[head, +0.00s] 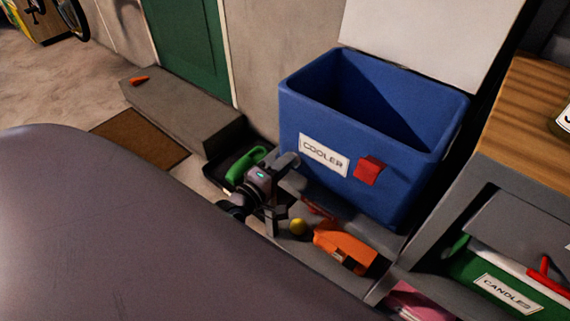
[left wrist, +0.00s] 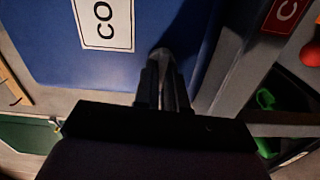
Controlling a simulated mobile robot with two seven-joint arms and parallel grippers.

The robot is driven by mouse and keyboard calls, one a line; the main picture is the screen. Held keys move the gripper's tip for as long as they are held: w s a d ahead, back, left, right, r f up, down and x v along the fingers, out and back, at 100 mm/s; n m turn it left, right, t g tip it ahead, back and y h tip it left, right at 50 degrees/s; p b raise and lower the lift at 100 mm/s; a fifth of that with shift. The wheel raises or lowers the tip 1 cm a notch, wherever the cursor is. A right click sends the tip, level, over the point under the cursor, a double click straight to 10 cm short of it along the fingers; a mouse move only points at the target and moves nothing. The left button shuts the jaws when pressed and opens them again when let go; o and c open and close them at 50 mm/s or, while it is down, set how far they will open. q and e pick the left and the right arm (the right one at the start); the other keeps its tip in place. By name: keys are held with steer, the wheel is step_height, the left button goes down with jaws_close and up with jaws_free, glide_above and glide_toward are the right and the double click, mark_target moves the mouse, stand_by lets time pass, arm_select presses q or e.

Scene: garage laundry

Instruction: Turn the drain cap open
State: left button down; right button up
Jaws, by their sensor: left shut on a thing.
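The blue cooler (head: 305,118) stands with its pale lid raised and a white COOLER label on its front. My left gripper (head: 287,164) is at the cooler's lower left, close to its wall. In the left wrist view the fingers (left wrist: 163,85) are shut on a small greyish rounded piece (left wrist: 161,55) against the blue wall (left wrist: 60,60), which seems to be the drain cap. The fingers hide most of it, so I cannot tell how far it is turned. My right gripper is not in view.
A red latch (head: 369,170) is on the cooler's front. A wooden-topped shelf unit (head: 535,125) with a CANDLES box (head: 505,290) stands at right.

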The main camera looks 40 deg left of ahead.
arm_select(q)
steer(key=shift+f+n, duration=0.1)
steer(key=shift+n, duration=0.4)
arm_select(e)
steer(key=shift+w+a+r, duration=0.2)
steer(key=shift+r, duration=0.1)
arm_select(q)
steer(key=c, duration=1.2)
jaws_free()
steer(key=s, duration=0.7)
steer(key=shift+a+p, duration=0.25)
steer(key=shift+p, duration=0.2)
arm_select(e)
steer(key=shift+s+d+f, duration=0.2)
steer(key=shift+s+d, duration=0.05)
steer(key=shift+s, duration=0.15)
